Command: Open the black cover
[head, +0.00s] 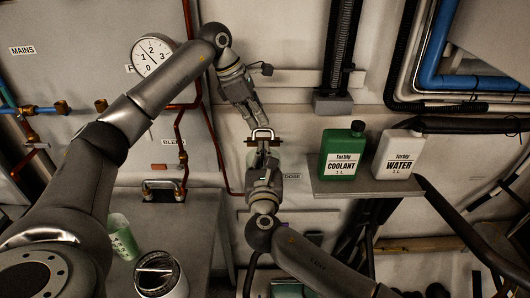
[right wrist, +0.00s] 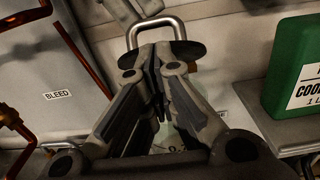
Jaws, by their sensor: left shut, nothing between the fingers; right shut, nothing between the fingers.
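The black cover (right wrist: 190,50) is a dark, flat, rounded piece in the right wrist view, partly hidden behind my right gripper. A silver U-shaped handle (right wrist: 156,28) stands up from it; the handle also shows in the head view (head: 262,132). My left gripper (head: 259,119) is shut and empty, pointing down with its tips close to the handle; contact cannot be told. My right gripper (head: 264,156) is shut and empty, pointing up just below the cover; its fingers also show in the right wrist view (right wrist: 160,70). The cover looks closed.
A green coolant bottle (head: 342,152) and a white water bottle (head: 397,154) stand on a shelf (head: 365,187) to the right. Copper pipes (head: 183,140) run at the left. A green cup (head: 122,238) and an open can (head: 160,274) stand at lower left.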

